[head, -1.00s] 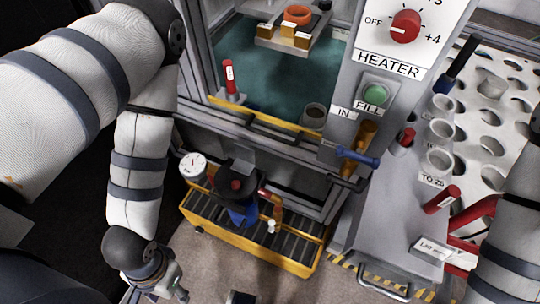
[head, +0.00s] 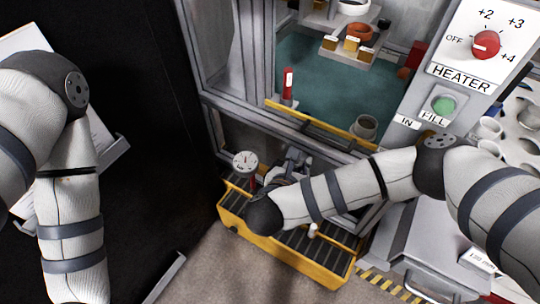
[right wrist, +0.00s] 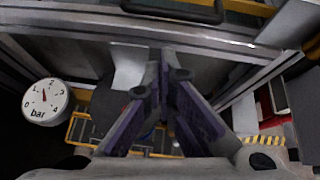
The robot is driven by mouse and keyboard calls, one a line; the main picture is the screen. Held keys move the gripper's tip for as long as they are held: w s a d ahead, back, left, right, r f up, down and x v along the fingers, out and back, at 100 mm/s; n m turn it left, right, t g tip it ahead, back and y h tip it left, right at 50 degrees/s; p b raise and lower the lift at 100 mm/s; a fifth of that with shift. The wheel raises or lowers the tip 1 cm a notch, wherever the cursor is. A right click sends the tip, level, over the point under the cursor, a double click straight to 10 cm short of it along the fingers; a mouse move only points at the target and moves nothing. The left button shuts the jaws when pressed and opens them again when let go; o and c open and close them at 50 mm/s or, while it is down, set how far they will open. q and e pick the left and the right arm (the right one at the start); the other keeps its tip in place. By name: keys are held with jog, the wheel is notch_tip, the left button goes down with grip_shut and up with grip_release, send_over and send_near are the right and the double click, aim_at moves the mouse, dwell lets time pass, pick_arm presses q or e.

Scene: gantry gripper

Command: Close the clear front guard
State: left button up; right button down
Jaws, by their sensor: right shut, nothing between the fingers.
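The front guard's yellow edge strip (head: 312,124) and its dark bar handle (head: 336,132) run along the lower front of the enclosure in the head view. I cannot make out the clear pane itself. In the right wrist view the dark handle (right wrist: 172,10) is at the top edge. My right gripper (head: 294,160) is below the strip, near the gauge and partly hidden by its own wrist. In the right wrist view its purple-sided fingers (right wrist: 168,76) are together and empty, apart from the handle. My left gripper is outside the head view.
A pressure gauge (head: 245,162) stands left of my right gripper. A yellow-framed roller tray (head: 290,262) lies below my right arm. The heater panel (head: 462,75) with its red knob is at right. A red-capped item (head: 288,84) and a cup (head: 364,126) stand inside the enclosure.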

aim_at(322, 149)
jog(key=shift+m+h, duration=0.4)
jog(key=shift+m, duration=0.5)
jog(key=x, duration=0.3)
jog(key=b+x, duration=0.1)
jog(key=x, duration=0.6)
jog(key=shift+d+r, duration=0.15)
jog(key=shift+d, duration=0.15)
jog(key=shift+w+d, duration=0.1)
jog(key=shift+w, duration=0.15)
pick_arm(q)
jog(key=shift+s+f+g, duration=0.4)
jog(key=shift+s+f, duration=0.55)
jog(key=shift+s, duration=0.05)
